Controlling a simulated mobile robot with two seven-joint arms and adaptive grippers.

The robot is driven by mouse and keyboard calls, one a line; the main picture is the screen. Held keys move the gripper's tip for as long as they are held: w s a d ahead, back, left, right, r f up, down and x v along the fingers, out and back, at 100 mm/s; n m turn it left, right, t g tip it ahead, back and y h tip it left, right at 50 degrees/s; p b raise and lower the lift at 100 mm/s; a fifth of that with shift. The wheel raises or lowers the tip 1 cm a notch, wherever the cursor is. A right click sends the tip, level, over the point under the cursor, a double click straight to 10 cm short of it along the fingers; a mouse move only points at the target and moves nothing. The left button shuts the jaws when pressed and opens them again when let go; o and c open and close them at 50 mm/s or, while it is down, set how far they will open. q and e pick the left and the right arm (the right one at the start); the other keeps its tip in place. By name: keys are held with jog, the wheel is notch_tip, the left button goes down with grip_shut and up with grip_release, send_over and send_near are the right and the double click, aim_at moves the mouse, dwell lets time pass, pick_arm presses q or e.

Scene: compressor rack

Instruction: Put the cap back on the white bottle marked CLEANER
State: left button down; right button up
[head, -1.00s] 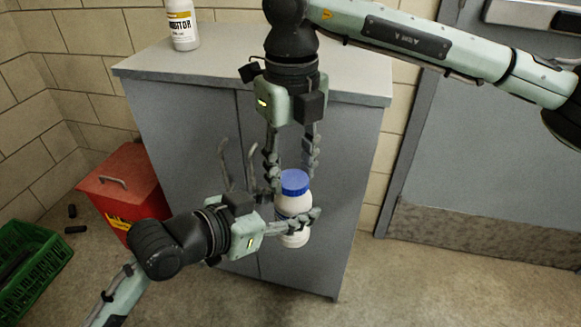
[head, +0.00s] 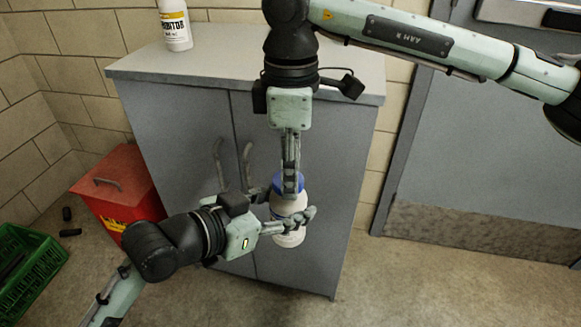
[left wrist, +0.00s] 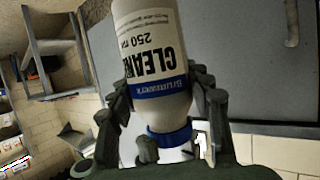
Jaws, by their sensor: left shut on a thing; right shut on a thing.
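The white CLEANER bottle (head: 290,207) is upright in the head view, in front of the grey cabinet. My left gripper (head: 286,214) is shut around its body from the side and holds it off the floor. In the left wrist view the bottle (left wrist: 152,45) shows upside down, with its label readable as CLEANER. The blue cap (head: 288,184) sits at the bottle's mouth, and it also shows in the left wrist view (left wrist: 170,137). My right gripper (head: 290,190) points down from above and is shut on the cap. I cannot tell how tightly the cap is seated.
A grey cabinet (head: 185,130) with two handles stands close behind the grippers. A white bottle with a yellow-banded label (head: 176,25) stands on its top. A red bin (head: 118,190) and a green crate (head: 30,265) are at left. The floor at right is clear.

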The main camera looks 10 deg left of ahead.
jog(key=o, duration=0.7)
jog(key=shift+r, duration=2.25)
jog(key=shift+c, duration=0.6)
